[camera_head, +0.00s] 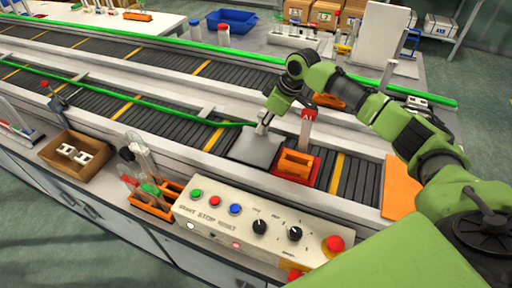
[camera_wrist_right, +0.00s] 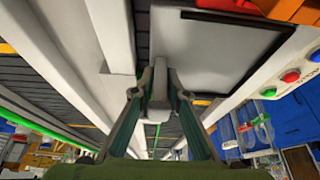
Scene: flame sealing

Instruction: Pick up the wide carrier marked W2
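A flat grey-white carrier (camera_head: 257,149) is at the near conveyor, left of a red block with an orange holder. No W2 mark is legible on it. It also shows in the right wrist view as a pale plate (camera_wrist_right: 215,50) with a narrow pale tab. My right gripper (camera_head: 264,122) is over the carrier's far edge. In the right wrist view its two fingers (camera_wrist_right: 157,85) close on the tab from both sides. I cannot tell whether the carrier is lifted off the belt. My left gripper is not in view.
An orange holder on a red base (camera_head: 296,165) stands close right of the carrier. A control box (camera_head: 250,220) with buttons and knobs is in front. A brown box (camera_head: 77,155) and an orange rack (camera_head: 152,200) stand at the left. Rails border both conveyors.

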